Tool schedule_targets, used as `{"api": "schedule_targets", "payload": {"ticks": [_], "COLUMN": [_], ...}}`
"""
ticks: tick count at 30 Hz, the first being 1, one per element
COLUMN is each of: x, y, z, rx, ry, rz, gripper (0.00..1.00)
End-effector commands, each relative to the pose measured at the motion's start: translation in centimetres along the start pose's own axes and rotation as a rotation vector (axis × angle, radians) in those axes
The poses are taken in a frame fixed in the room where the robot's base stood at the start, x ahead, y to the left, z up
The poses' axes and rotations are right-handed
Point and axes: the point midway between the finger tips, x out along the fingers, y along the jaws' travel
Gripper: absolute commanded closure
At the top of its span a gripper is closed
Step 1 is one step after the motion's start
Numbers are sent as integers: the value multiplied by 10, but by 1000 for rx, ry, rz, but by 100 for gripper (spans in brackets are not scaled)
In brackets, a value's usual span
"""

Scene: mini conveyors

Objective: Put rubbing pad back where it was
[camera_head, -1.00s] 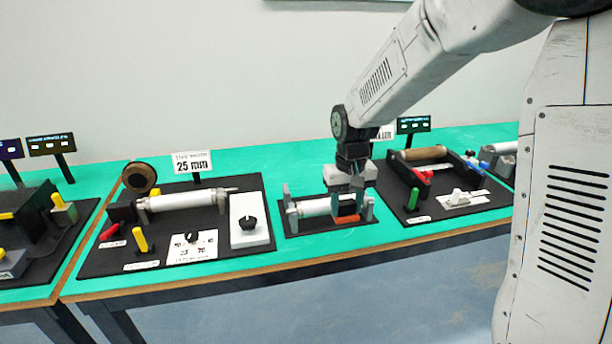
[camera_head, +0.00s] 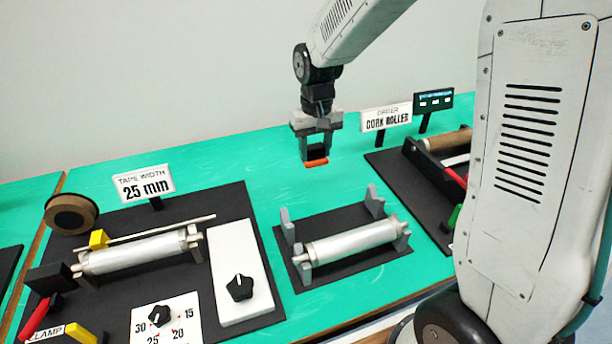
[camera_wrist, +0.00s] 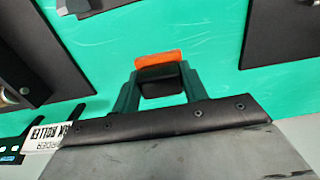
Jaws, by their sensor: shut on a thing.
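The rubbing pad is a small black block with an orange face (camera_head: 316,163). My gripper (camera_head: 315,151) is shut on it and points down, holding it over the green table behind the middle roller stand. In the wrist view, the pad's orange edge (camera_wrist: 158,63) and black body sit between the two fingertips (camera_wrist: 160,82). The middle stand has a black base (camera_head: 322,221), grey uprights and a silver roller (camera_head: 350,243) across its front supports. The pad is apart from this roller. The height of the pad above the table is hard to tell.
A black board (camera_head: 235,200) at left carries a roller, a tape roll (camera_head: 71,213), a white block with a knob (camera_head: 238,270) and a "25 mm" sign (camera_head: 145,184). A "CORK ROLLER" sign (camera_head: 386,117) and another station stand at right. Green table around the pad is clear.

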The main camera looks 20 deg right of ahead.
Motion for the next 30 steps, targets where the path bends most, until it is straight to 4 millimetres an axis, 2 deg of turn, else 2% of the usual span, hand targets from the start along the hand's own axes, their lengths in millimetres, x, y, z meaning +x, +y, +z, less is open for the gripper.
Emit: {"api": "schedule_targets", "payload": {"ticks": [2,9,17,22,30], "x": [7,50,73,97,100], "y": [0,-1,1,1,2], "z": [0,1,1,1,0], "rx": [0,-1,1,2,2], "ry": [-2,-4,-3,-4,0], "rz": [0,0,0,0,0], "gripper": [78,78,78,78,78]}}
